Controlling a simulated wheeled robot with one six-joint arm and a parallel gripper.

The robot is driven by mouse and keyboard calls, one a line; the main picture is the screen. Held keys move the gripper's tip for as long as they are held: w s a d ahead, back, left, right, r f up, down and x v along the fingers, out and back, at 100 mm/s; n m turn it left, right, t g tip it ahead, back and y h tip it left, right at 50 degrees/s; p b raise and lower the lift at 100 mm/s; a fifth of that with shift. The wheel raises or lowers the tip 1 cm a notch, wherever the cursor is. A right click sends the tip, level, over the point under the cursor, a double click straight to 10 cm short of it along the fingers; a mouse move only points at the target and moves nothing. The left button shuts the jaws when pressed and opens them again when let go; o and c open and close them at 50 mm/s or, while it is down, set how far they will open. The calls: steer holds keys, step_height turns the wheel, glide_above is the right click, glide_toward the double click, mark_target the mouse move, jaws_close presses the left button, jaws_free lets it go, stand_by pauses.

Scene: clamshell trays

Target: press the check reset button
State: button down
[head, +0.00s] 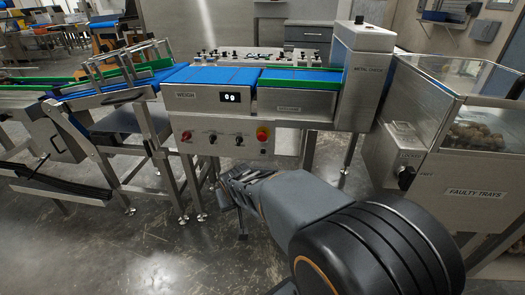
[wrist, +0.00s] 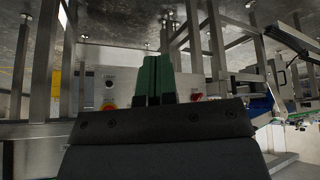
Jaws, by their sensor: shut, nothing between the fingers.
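A steel control panel (head: 222,150) under the weigh conveyor carries a small red button (head: 186,135) at its left, two dark knobs (head: 225,139) in the middle and a larger red mushroom button (head: 262,134) at its right. Their labels are too small to read, so I cannot tell which is the check reset button. My gripper (head: 216,187) is low in front of the panel, below the controls and apart from them. In the wrist view, which looks upside down, its green fingers (wrist: 158,77) are shut and empty. The mushroom button (wrist: 109,104) and the small red button (wrist: 197,97) show on either side.
A display (head: 230,97) sits above the panel. Blue conveyor belts (head: 220,75) run across the top. A metal check tower (head: 362,70) and a faulty trays bin (head: 465,165) stand at the right. Steel legs (head: 165,175) flank the space below the left conveyor.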

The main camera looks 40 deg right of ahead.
mark_target(263, 152)
steer(key=w+d+f+m+t+y+p, duration=0.1)
steer(key=w+d+f+m+t+p, duration=0.1)
steer(key=w+d+t, duration=0.3)
steer(key=w+d+f+m+t+y+p, duration=0.1)
steer(key=w+d+f+m+t+p, duration=0.1)
steer(key=d, duration=0.9)
steer(key=shift+w+d+f+m+t+p, duration=0.3)
steer(key=shift+w+f+t+p, duration=0.65)
steer(key=shift+w+t, duration=1.05)
steer(key=shift+w+f, duration=0.1)
steer(key=w+d+b, duration=0.1)
steer(key=w+d, duration=0.5)
steer(key=shift+w+d, duration=0.55)
steer(key=shift+w, duration=0.15)
stand_by(0.8)
steer(key=shift+s+a, duration=0.1)
stand_by(0.3)
steer(key=shift+s+a, duration=0.5)
